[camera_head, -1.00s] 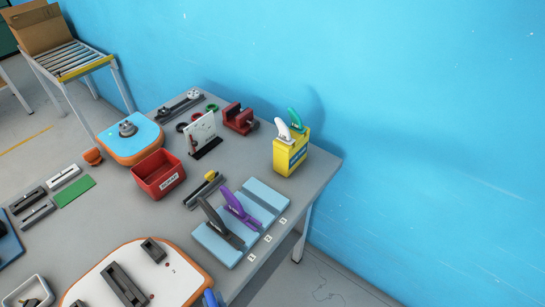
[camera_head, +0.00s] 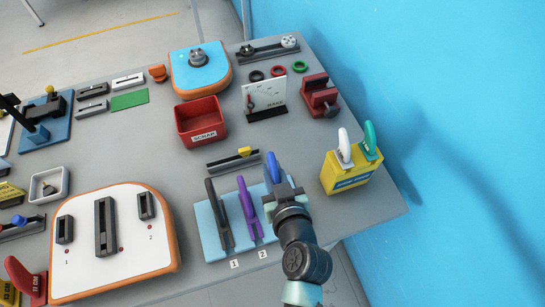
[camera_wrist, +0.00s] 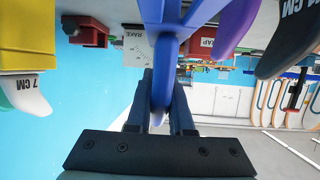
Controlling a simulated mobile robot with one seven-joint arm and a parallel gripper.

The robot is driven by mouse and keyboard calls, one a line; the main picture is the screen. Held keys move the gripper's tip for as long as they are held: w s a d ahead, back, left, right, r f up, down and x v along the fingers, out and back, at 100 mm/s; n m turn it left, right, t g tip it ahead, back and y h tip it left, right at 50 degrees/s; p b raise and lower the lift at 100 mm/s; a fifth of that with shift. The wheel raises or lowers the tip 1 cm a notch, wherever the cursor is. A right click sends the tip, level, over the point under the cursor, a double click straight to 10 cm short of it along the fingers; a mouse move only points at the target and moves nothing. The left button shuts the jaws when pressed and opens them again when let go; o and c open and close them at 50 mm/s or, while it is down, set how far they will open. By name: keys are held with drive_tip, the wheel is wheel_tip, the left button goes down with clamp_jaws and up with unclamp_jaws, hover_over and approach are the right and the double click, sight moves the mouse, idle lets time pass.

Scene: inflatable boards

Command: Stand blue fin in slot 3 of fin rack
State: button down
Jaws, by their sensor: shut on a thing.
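The light blue fin rack (camera_head: 211,236) lies at the table's front edge. A black fin (camera_head: 219,212) stands at label 1 and a purple fin (camera_head: 247,207) at label 2. My gripper (camera_head: 282,192) is shut on the blue fin (camera_head: 272,168) over the rack's right part, right of the purple fin. In the wrist view the blue fin (camera_wrist: 164,68) runs between my fingers (camera_wrist: 160,95), its broad base at the top of the picture. My arm hides slot 3 and its label; I cannot tell whether the base is seated in the slot.
A yellow box (camera_head: 347,180) holding a white fin (camera_head: 344,147) and a green fin (camera_head: 370,140) stands close right of my gripper. A red scrap bin (camera_head: 201,122) and a grey gauge with a yellow slider (camera_head: 244,152) lie behind the rack. A white board (camera_head: 75,260) lies left.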

drive_tip(key=shift+w+a+r+n+y, duration=0.1)
drive_tip(key=shift+w+r+n+y, duration=0.2)
drive_tip(key=shift+w+r+y, duration=0.25)
drive_tip(key=shift+w+a+r, duration=0.15)
drive_tip(key=shift+w+r, duration=0.05)
drive_tip(key=shift+b, duration=0.3)
wheel_tip(320, 180, down, 6)
drive_tip(key=b, duration=0.5)
drive_tip(key=shift+b, duration=0.3)
drive_tip(key=shift+f+b, duration=1.45)
drive_tip(key=shift+b, duration=0.55)
idle(0.9)
drive_tip(key=c, duration=0.7)
unclamp_jaws()
drive_tip(key=shift+s, duration=0.1)
